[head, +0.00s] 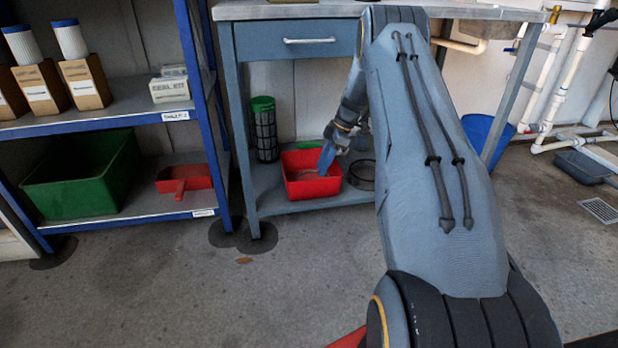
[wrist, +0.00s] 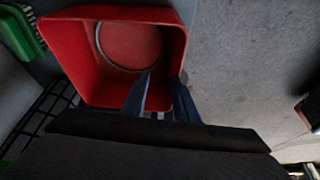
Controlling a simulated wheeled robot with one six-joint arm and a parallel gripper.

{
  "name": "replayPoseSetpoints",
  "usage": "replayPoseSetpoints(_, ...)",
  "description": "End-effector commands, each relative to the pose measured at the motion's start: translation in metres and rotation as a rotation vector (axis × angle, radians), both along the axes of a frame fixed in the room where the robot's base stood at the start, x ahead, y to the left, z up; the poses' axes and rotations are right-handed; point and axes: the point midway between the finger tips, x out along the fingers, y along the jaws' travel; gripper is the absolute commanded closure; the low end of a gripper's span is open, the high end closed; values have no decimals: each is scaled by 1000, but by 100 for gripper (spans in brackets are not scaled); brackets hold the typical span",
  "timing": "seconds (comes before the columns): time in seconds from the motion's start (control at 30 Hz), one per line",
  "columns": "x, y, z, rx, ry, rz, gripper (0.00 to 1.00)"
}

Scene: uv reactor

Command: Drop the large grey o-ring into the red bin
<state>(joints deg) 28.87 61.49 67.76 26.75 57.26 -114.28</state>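The red bin (head: 313,188) stands on the lower shelf of the workbench; it also shows in the wrist view (wrist: 80,60). A large thin grey ring, the o-ring (wrist: 97,45), shows inside the bin in the wrist view and seems to lie flat on its floor. Its near edge meets my finger's tip in the picture; I cannot tell if they touch. My gripper (head: 326,160) points down over the bin's right part. In the wrist view its two blue fingers (wrist: 161,77) are apart with nothing visible between them.
A black mesh cylinder (head: 264,130) stands left of the bin. A dark round rim (head: 361,183) sits close to its right, partly behind my arm. The blue shelf rack at left holds a green crate (head: 80,185) and a red tray (head: 190,180).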

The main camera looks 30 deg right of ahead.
Motion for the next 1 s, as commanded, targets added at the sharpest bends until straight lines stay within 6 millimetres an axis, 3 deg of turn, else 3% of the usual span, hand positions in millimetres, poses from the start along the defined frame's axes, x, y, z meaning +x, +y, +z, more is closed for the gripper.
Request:
replayPoseSetpoints(0.3, -9, -23, 50, 0, -1, -3, 73)
replayPoseSetpoints(0.7, -39, -104, 45, 0, -1, -4, 73)
replayPoseSetpoints(1.0, -48, -129, 44, -1, 0, -1, 73)
